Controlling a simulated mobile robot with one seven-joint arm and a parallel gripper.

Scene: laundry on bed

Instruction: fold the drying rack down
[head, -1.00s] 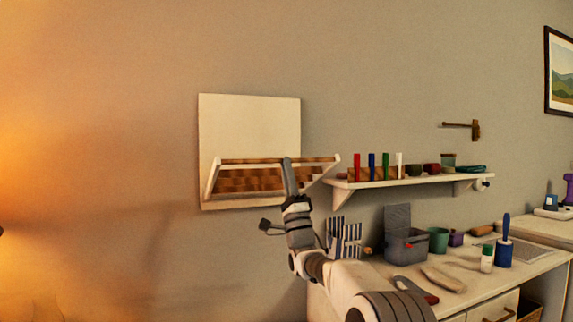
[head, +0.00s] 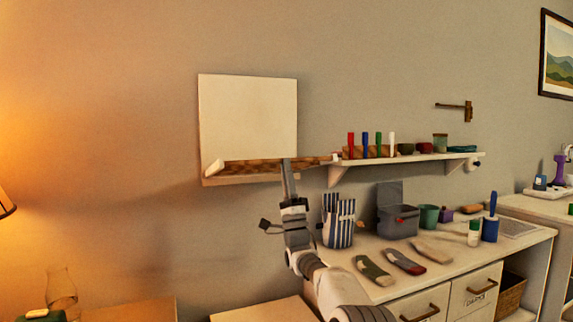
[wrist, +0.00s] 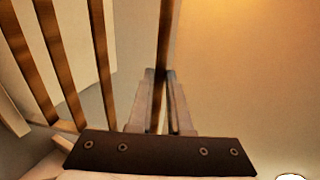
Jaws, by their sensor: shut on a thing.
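The drying rack has a white back panel (head: 248,115) on the wall. Its hinged frame with brown wooden bars (head: 250,167) sticks out near the panel's lower edge and looks nearly level, seen almost edge-on in the head view. In the wrist view several bars (wrist: 100,60) run away from my gripper, with a white side rail (wrist: 12,118) at the left. My gripper (head: 288,165) reaches up from below to the outer bar. In the wrist view its two fingers (wrist: 160,76) stand on either side of that bar (wrist: 166,35), shut on it.
A white wall shelf (head: 410,160) with colored bottles and jars is close to the rack's right end. Below, a dresser (head: 440,272) holds a striped holder (head: 338,222), a grey bin (head: 398,222), socks and bottles. A lamp (head: 5,203) is at the far left.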

